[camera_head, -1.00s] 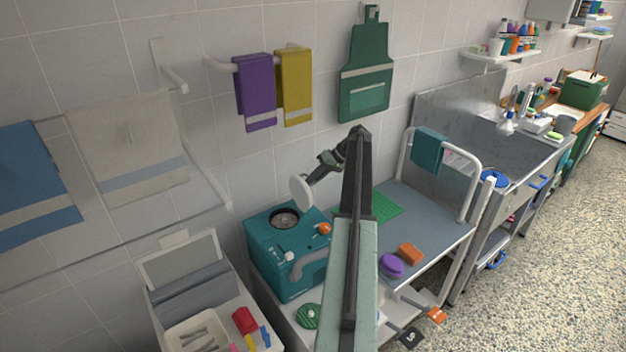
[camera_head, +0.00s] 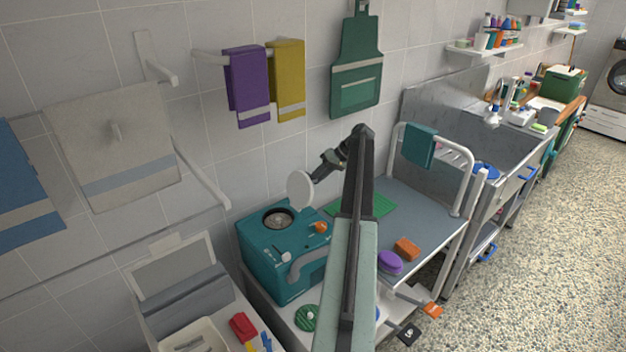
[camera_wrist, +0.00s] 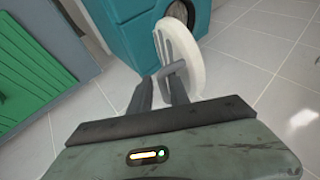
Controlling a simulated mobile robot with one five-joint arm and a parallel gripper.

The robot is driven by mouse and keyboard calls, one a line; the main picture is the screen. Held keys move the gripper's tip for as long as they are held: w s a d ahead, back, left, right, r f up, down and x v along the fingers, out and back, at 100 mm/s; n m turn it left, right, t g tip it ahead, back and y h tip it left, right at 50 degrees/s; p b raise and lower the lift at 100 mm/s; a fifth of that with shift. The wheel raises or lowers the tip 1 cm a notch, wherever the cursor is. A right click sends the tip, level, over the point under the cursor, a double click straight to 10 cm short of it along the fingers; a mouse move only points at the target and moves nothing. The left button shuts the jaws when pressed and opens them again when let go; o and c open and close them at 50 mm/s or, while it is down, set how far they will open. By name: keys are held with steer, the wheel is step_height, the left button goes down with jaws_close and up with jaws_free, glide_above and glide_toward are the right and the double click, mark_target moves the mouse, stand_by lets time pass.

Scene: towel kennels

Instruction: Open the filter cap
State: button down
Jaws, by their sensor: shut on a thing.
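The filter cap (camera_head: 299,189) is a white round disc, held tilted above the teal machine (camera_head: 262,262). My gripper (camera_head: 317,177) is shut on the cap's handle.
A green mat (camera_head: 372,204), an orange block (camera_head: 407,249) and a purple oval thing (camera_head: 390,262) lie on the grey bench top (camera_head: 425,215). A green apron (camera_head: 356,75) and towels hang on the wall. Stony floor is open at right.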

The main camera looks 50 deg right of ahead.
steer(key=shift+s+d+f, duration=0.35)
steer(key=shift+s+f, duration=0.15)
steer(key=shift+s, duration=0.25)
steer(key=c, duration=1.5)
jaws_free()
steer(key=shift+w+d+f, duration=0.1)
steer(key=shift+d+f, duration=0.2)
steer(key=shift+a+r, duration=0.15)
steer(key=p+v, duration=0.4)
steer(key=v, duration=0.1)
steer(key=p+v, duration=0.2)
steer(key=shift+w+r, duration=0.15)
steer(key=shift+r, duration=0.4)
